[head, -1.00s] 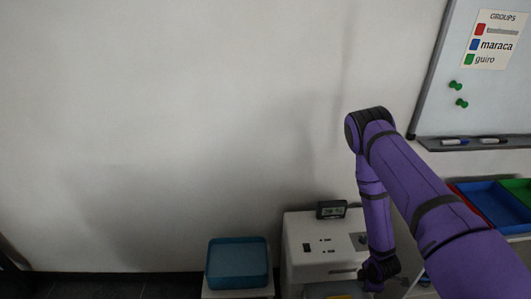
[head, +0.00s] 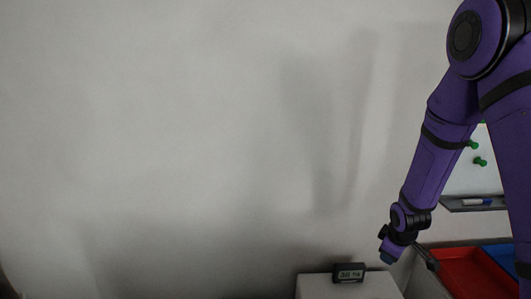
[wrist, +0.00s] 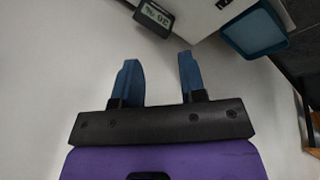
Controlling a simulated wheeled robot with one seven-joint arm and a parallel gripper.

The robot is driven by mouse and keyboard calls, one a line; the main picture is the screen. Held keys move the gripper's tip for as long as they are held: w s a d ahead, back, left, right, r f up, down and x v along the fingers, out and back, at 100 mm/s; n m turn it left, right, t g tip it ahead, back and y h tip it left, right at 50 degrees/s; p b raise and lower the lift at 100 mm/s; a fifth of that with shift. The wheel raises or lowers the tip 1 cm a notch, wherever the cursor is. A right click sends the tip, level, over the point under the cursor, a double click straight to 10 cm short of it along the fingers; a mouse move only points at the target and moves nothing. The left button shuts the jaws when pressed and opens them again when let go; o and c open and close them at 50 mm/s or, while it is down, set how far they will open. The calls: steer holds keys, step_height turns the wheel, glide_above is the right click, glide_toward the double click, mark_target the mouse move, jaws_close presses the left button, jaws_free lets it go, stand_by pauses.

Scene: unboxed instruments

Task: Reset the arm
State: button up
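My purple arm comes down from the upper right in the head view. My gripper (wrist: 158,80) shows in the wrist view with two blue fingers spread apart and nothing between them. In the head view the gripper end (head: 390,256) hangs at the lower right, seen small and from the side, in front of the wall and above the white cabinet.
A small digital display (head: 348,272) stands on the white cabinet (head: 375,288). Red (head: 470,272) and blue (head: 503,255) trays lie at the lower right, below a whiteboard (head: 478,165). A blue-teal bin (wrist: 254,32) shows in the wrist view. The wall at left is clear.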

steer(key=s+a+r+m, duration=0.1)
steer(key=s+r+m, duration=0.1)
steer(key=s+r, duration=0.5)
steer(key=s+a+r+m+t, duration=0.15)
steer(key=s+r, duration=0.25)
steer(key=r, duration=0.8)
steer(key=s+a+r+m, duration=0.1)
steer(key=s+r+m, duration=0.3)
steer(key=r, duration=0.5)
steer(key=s+a+r+m+y, duration=0.1)
steer(key=s+r, duration=0.4)
steer(key=s, duration=0.8)
steer(key=shift+s+a+r, duration=0.2)
steer(key=shift+s+a, duration=0.15)
steer(key=shift+a, duration=0.2)
